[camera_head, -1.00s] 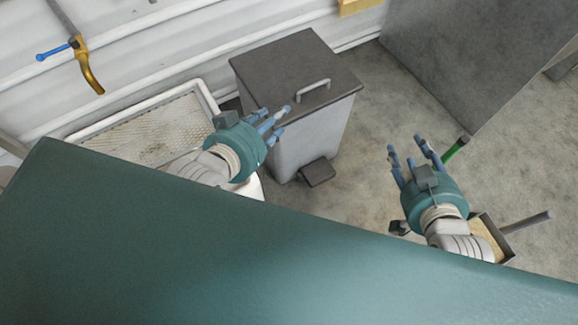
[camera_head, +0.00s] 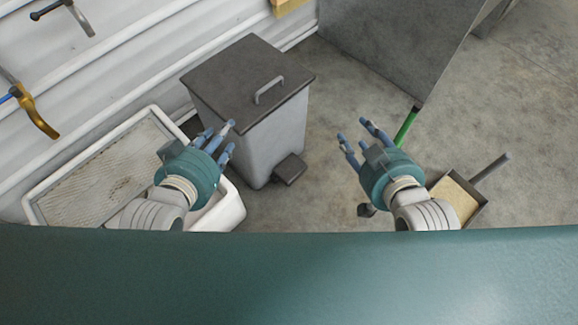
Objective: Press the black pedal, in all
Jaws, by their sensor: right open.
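The black pedal (camera_head: 289,170) sticks out low from the front of a grey hopper bin (camera_head: 262,135) with a dark lid (camera_head: 248,68) and a light handle. The lid lies flat on the bin. My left gripper (camera_head: 222,140) is left of the pedal, in front of the bin's left side, with its fingers apart. My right gripper (camera_head: 358,134) is open and empty, right of the pedal and above the floor. Neither gripper appears to touch the pedal.
A white sink-like tray (camera_head: 230,207) stands left of the bin. A dustpan-like box (camera_head: 460,200) with tan contents and a green-handled tool (camera_head: 405,127) are at the right. A grey panel (camera_head: 385,40) stands behind.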

